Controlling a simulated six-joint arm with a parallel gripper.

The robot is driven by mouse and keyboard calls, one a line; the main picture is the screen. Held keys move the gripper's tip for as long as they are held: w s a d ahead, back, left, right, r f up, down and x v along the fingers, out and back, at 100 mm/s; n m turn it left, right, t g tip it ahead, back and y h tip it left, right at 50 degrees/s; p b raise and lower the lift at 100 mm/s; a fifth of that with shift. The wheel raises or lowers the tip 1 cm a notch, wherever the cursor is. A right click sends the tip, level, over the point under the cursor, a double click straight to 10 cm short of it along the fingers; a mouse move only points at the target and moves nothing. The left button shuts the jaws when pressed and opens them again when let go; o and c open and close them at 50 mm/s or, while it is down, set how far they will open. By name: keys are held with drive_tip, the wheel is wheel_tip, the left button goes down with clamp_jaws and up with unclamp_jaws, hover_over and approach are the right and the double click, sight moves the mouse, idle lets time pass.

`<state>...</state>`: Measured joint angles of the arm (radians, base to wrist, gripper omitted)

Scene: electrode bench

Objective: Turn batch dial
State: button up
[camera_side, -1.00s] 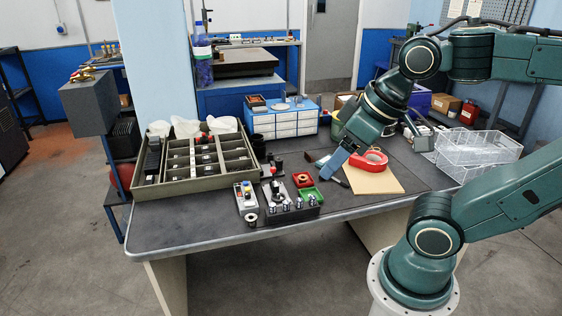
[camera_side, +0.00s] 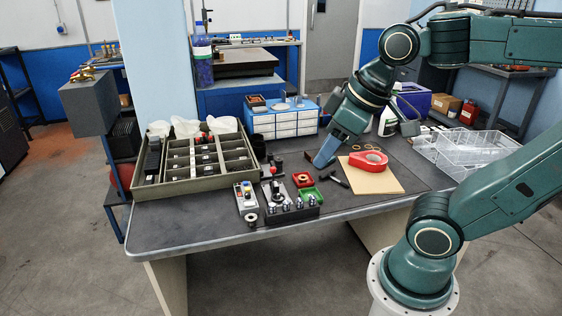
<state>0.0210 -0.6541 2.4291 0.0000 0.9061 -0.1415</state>
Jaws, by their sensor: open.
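A small grey box with a black knob (camera_side: 275,190), which looks like the batch dial, sits near the front edge of the bench. Its markings are too small to read. My gripper (camera_side: 367,146) is open and empty above the bench, up and to the right of the knob and apart from it. One finger points down near the small trays; the other is spread out to the right.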

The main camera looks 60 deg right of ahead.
drive_tip(key=w+d+r+n+g, duration=0.1)
drive_tip(key=w+d+n, duration=0.3)
drive_tip(key=w, duration=0.6)
drive_tip(key=n+g, duration=0.4)
drive_tip(key=n, duration=1.2)
hover_over(247, 194)
wheel_tip(247, 194, down, 20)
drive_tip(key=shift+d+f, duration=0.1)
drive_tip(key=shift+f, duration=0.05)
drive_tip(key=shift+f, duration=6.85)
drive_tip(key=shift+c, duration=0.2)
clamp_jaws()
